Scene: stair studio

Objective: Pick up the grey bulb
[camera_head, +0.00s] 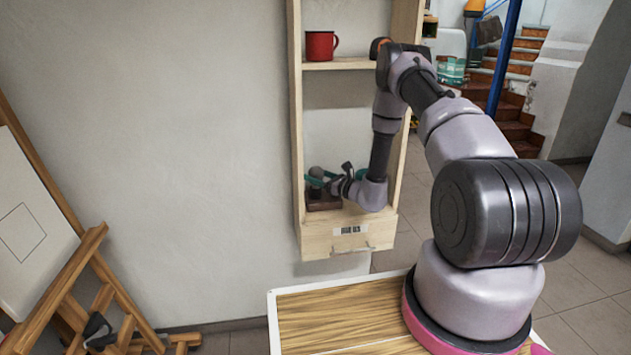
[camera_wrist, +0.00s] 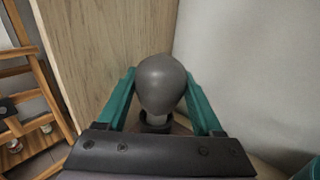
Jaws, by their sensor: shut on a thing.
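The grey bulb (camera_wrist: 161,84) sits between the two green fingers of my gripper (camera_wrist: 160,98) in the wrist view. The fingers are closed on its sides. Its narrow lower end meets a dark round part (camera_wrist: 156,122) beneath it; I cannot tell whether the two touch. In the head view the bulb (camera_head: 317,172) shows small and grey above a dark brown block (camera_head: 323,198) on the lower shelf, with my gripper (camera_head: 318,180) around it. My wrist hides part of this area.
The wooden shelf unit (camera_head: 296,120) has upright side boards close to my gripper. A red mug (camera_head: 320,46) stands on the shelf above. A drawer front (camera_head: 348,232) lies below. A wooden easel (camera_head: 75,275) stands at the left, and stairs (camera_head: 515,110) are at the back right.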

